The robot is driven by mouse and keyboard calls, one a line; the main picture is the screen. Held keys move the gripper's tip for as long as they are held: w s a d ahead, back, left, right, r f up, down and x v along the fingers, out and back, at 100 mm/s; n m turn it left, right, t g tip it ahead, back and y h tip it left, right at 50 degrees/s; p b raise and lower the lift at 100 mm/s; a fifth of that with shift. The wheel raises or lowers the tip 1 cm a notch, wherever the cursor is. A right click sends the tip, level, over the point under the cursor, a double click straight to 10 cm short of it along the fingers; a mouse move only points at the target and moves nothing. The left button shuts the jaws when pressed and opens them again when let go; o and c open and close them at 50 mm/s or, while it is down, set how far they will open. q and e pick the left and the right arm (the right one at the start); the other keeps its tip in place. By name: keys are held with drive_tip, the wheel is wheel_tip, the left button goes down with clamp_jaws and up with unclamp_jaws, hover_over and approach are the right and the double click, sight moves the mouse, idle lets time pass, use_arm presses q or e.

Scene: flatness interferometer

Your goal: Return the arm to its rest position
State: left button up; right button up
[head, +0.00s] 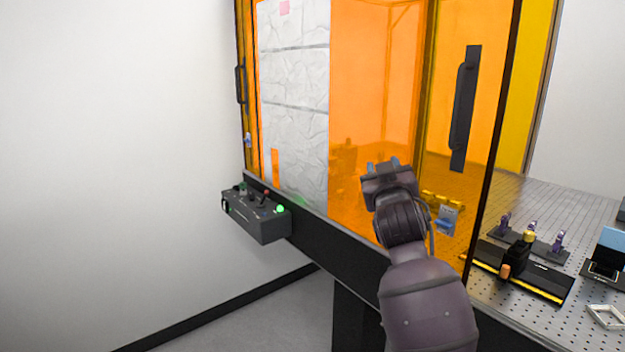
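One arm of mine shows in the head view, rising from the bottom edge right of centre, so I take it as my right arm. Its gripper (382,167) is up in front of the orange see-through panel (375,90). Two blue fingertips show apart with nothing visible between them. The fingers point away from me and are partly hidden behind the gripper body. I cannot tell how close they are to the panel. My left gripper is not in view.
A control box (258,222) with a lit green button is on the front edge at left. A black door handle (463,110) is right of the gripper. On the perforated table (500,312), a black and yellow rail (535,283) and small mounts stand at right. Floor at lower left is clear.

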drive_tip(key=s+d+f+g+y, duration=0.1)
drive_tip(key=s+d+f, duration=0.1)
drive_tip(key=s+f, duration=0.5)
drive_tip(key=s+d+f+g+y, duration=0.1)
drive_tip(key=s+d+f, duration=0.2)
drive_tip(key=f, duration=0.9)
drive_tip(key=s+d+f+g+y, duration=0.1)
drive_tip(key=s+d+f, duration=0.1)
drive_tip(key=s+f, duration=0.5)
drive_tip(key=s+d+f+m+g+h, duration=0.1)
drive_tip(key=s+d+f+g, duration=0.2)
drive_tip(key=s+f, duration=0.8)
drive_tip(key=s+d+f+g+h, duration=0.1)
drive_tip(key=s+d+f+g, duration=0.2)
drive_tip(key=s+f, duration=0.8)
drive_tip(key=shift+s+d+f+m, duration=0.15)
drive_tip(key=shift+s+f+m, duration=0.25)
drive_tip(key=shift+s, duration=0.6)
